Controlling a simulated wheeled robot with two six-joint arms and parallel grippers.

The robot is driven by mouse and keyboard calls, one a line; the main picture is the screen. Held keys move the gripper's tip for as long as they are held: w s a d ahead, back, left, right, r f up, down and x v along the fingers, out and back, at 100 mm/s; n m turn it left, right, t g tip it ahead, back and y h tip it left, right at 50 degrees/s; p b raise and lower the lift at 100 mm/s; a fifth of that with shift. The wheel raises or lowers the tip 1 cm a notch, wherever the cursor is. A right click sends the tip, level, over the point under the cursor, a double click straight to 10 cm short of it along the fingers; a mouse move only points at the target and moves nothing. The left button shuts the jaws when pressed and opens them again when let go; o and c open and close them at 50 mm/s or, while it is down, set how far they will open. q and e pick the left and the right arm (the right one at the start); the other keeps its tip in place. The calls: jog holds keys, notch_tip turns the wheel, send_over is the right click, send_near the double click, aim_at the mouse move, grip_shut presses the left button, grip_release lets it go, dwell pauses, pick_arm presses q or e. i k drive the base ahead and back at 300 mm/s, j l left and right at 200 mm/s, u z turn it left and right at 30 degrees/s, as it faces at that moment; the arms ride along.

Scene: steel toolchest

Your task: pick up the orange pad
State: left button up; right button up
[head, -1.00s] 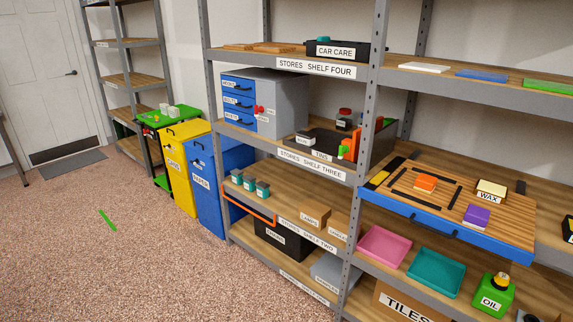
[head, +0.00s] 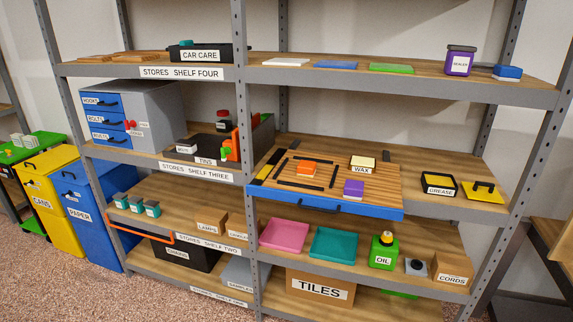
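The orange pad (head: 307,168) is a small orange block. It lies on the wooden board (head: 370,187) with a blue front edge, on the middle shelf right of the centre post. Dark strips (head: 334,176) lie around it on the board, some close beside it. Neither of my grippers shows in the head view.
A wax tin (head: 362,163) and a purple block (head: 354,189) share the board. A grease tin (head: 439,184) and a yellow lidded item (head: 484,194) stand to its right. Pink (head: 285,234) and teal (head: 333,244) trays sit below. The centre post (head: 247,150) is close on the left.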

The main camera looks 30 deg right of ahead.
aim_at(307, 170)
jog(key=i+l+z, duration=0.1)
jog(key=z, duration=1.25)
